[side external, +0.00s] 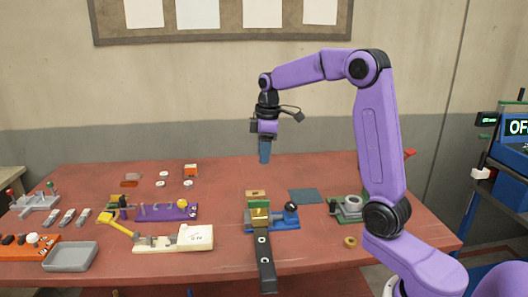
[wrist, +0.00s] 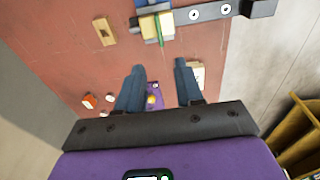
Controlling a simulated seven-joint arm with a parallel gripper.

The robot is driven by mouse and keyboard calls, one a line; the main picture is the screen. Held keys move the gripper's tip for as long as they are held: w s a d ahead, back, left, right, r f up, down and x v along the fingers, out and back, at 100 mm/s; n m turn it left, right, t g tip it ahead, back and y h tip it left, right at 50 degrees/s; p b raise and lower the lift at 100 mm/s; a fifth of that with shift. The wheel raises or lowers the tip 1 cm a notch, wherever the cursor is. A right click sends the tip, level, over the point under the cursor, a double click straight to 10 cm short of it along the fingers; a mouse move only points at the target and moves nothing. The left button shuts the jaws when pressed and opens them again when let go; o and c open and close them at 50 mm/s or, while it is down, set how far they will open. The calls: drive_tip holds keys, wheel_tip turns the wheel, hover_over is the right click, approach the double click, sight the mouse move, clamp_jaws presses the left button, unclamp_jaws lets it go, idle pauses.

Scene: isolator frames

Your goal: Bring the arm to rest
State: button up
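My purple arm reaches over the red table from the right in the side external view. My gripper (side external: 264,152) points down and hangs well above the table, behind the blue fixture. In the wrist view its two blue-grey fingers (wrist: 158,92) stand wide apart with nothing between them. It touches nothing on the table. The tabletop (side external: 90,184) shows below it.
A blue fixture (side external: 283,223) with a brass block and a black bar stands near the front middle. A purple rack (side external: 160,212), a white device (side external: 190,238) and a grey tray (side external: 70,257) stand left. A grey-green fixture (side external: 345,209) stands right. The table behind is mostly clear.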

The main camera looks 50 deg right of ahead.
drive_tip(key=s+a+f+n, duration=0.2)
drive_tip(key=s+a+f, duration=0.1)
drive_tip(key=s+a, duration=1.15)
drive_tip(key=s+f, duration=0.2)
drive_tip(key=s, duration=0.7)
drive_tip(key=s+a+f+n+g, duration=0.1)
drive_tip(key=s, duration=0.8)
drive_tip(key=shift+s+a+f+n, duration=0.2)
drive_tip(key=shift+f+n, duration=0.1)
drive_tip(key=shift+f, duration=0.1)
drive_tip(key=shift+w, duration=0.1)
